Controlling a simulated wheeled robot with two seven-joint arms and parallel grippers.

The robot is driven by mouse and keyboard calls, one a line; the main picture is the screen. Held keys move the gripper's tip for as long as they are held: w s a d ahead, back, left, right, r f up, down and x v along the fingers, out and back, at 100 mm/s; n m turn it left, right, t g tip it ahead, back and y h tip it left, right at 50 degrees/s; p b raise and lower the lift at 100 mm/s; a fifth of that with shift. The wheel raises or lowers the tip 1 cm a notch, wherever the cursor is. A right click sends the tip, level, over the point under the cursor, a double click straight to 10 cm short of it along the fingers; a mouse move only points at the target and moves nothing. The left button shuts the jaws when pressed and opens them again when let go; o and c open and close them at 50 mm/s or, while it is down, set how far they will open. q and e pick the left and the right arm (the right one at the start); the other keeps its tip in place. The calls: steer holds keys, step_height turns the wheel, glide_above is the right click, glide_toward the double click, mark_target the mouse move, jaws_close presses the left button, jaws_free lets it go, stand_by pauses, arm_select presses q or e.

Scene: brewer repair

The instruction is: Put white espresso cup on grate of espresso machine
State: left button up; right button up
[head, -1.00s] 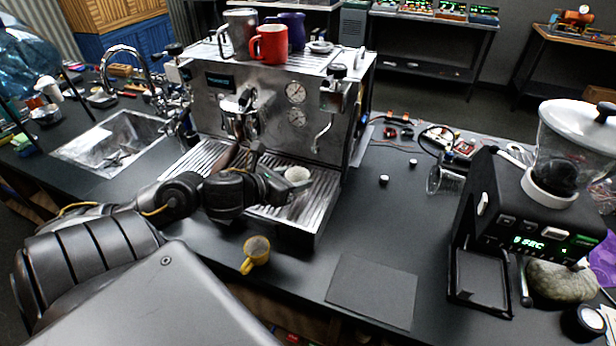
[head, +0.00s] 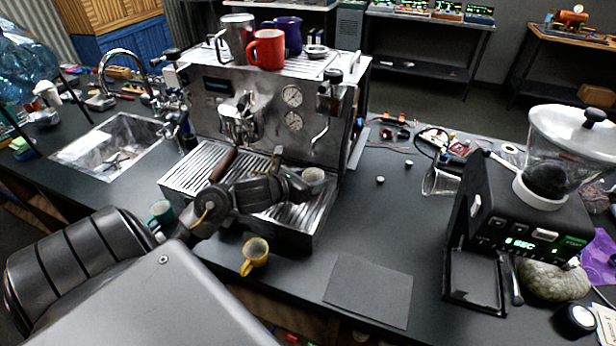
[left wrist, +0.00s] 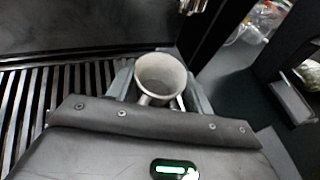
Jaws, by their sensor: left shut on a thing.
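The white espresso cup (head: 314,178) is above the right part of the slatted grate (head: 190,178) of the espresso machine (head: 235,110). My left gripper (head: 298,183) is shut on the cup. In the left wrist view the white cup (left wrist: 162,76) sits upright between the fingers, its open mouth showing, beside the grate slats (left wrist: 60,85). Whether the cup's base touches the grate is hidden by the gripper. My right gripper is in neither view.
A yellow cup (head: 254,254) stands in front of the machine, a green cup (head: 161,213) near my left arm. A red mug (head: 267,49) and others stand on top of the machine. A dark mat (head: 369,291) and grinder (head: 500,215) are to the right.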

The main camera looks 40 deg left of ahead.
arm_select(q)
steer(key=shift+f, duration=0.1)
steer(key=o, duration=1)
